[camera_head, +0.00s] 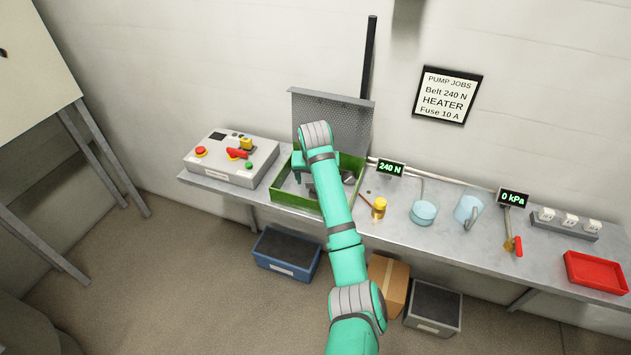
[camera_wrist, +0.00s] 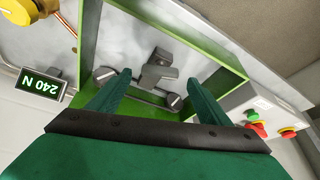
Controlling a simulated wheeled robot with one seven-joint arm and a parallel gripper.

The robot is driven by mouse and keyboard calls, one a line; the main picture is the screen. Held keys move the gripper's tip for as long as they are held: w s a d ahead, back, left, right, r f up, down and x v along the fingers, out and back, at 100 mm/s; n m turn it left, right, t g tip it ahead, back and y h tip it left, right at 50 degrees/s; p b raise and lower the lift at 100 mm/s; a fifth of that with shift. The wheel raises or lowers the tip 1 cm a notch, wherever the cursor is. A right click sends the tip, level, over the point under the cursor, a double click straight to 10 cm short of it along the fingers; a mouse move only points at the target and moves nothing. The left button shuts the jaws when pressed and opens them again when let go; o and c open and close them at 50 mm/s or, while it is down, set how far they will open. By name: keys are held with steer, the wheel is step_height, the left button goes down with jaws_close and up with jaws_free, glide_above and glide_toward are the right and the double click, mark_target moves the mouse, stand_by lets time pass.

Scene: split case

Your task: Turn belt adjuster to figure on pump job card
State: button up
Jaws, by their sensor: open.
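The job card (camera_head: 446,95) on the wall reads "PUMP JOBS, Belt 240 N, HEATER, Fuse 10 A". A small display (camera_head: 391,168) reads 240 N; it also shows in the wrist view (camera_wrist: 41,87). A green-walled frame (camera_head: 296,205) on the bench holds grey parts. In the wrist view a grey handle-like part (camera_wrist: 157,70) lies inside it, with round slotted parts (camera_wrist: 173,101) nearby. I cannot tell for certain which is the belt adjuster. My gripper (camera_wrist: 158,78) is open over the frame, its fingers on either side of the grey handle-like part in the picture. Contact is unclear.
A control box (camera_head: 232,160) with red and green buttons stands left of the frame, and a perforated panel (camera_head: 345,113) behind it. Bins sit on the floor.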

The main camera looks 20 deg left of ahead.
steer(key=a+v, duration=0.1)
steer(key=v, duration=0.7)
steer(key=shift+d, duration=0.45)
